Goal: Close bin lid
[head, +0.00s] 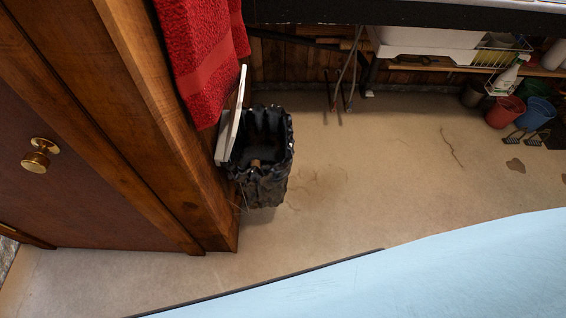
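The bin (265,180) stands on the floor beside the wooden door post, lined with a black bag. Its white lid (232,117) is open, standing up on the bin's left side next to the post and the red towel. The inside of the bin is dark, with a small brownish thing in it that I cannot make out. Neither of my grippers is in the head view.
A red towel (203,55) hangs just above the lid. A wooden door with a brass knob (40,155) is at left. A light blue surface (430,275) fills the lower right. Buckets (537,112) stand at the far right. The floor (370,170) right of the bin is mostly clear.

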